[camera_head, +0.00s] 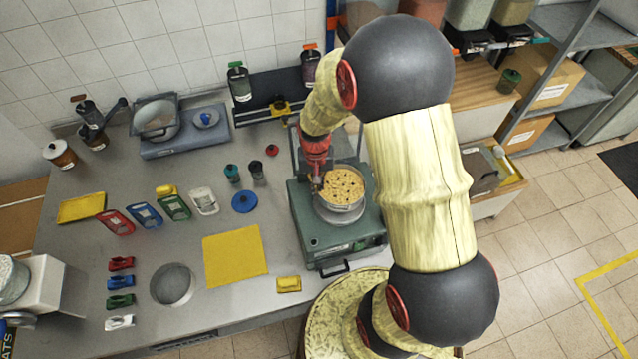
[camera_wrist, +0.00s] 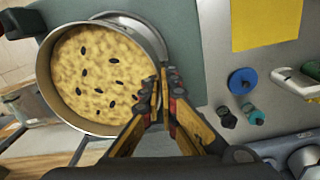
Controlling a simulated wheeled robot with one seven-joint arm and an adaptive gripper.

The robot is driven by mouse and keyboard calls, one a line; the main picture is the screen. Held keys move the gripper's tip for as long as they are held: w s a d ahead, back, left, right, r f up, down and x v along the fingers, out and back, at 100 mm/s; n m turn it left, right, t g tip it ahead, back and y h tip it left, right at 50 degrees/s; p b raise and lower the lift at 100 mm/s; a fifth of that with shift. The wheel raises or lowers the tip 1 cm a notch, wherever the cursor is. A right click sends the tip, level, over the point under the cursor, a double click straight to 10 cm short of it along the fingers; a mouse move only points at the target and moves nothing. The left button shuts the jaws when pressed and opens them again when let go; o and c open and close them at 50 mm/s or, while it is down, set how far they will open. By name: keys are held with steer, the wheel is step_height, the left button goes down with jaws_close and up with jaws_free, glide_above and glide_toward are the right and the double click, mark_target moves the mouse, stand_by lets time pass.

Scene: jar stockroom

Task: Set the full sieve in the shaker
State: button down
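The full sieve (camera_head: 343,186) is a round metal pan of yellow grain with dark bits. It also shows in the wrist view (camera_wrist: 100,80), looking level. My gripper (camera_head: 318,181) is at the sieve's left side in the head view. In the wrist view its fingertips (camera_wrist: 161,85) close on the sieve's rim wall. The shaker (camera_head: 325,238) is a grey-green box under the sieve. Its round metal seat (camera_wrist: 135,20) shows partly past the sieve's edge, so the two look offset. The gap between sieve and seat is hard to judge.
A blue round lid (camera_head: 245,201) and two small jars (camera_head: 232,173) stand left of the shaker. A yellow mat (camera_head: 235,257) and yellow block (camera_head: 289,284) lie at the front. A dark rack with jars (camera_head: 240,83) stands behind. Bare grey worktop (camera_head: 150,250) lies further left.

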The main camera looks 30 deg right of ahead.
mark_target(317, 205)
steer(key=shift+f+b, duration=1.65)
steer(key=shift+f, duration=0.95)
steer(key=shift+f+b, duration=0.35)
steer(key=shift+f, duration=0.1)
steer(key=c, duration=2.3)
jaws_free()
steer(key=shift+s, duration=0.1)
step_height(317, 205, up, 11)
steer(key=p, duration=0.7)
steer(key=shift+a, duration=0.1)
